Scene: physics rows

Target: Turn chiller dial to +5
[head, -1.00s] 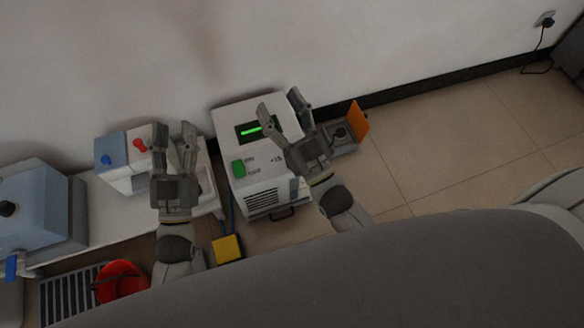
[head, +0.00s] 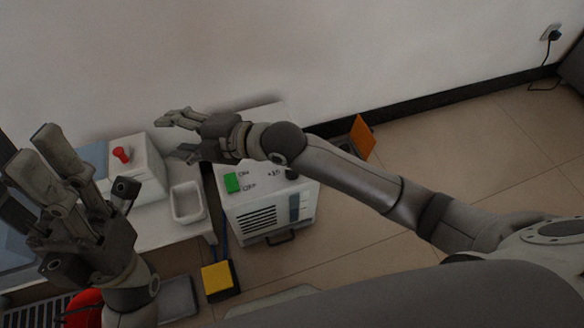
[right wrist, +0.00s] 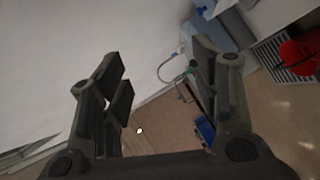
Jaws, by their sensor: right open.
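My right arm covers the display. My right gripper (head: 175,135) is open and empty, above and left of the chiller, pointing left. Its spread fingers also show in the right wrist view (right wrist: 162,85). My left gripper (head: 45,150) is raised at far left, away from the chiller; its finger gap is unclear.
A white bench holds a box with a red knob (head: 121,155) and a white tray (head: 187,202), left of the chiller. A yellow block (head: 217,280) is on the floor in front. An orange panel (head: 362,138) stands right of the chiller. Floor at right is clear.

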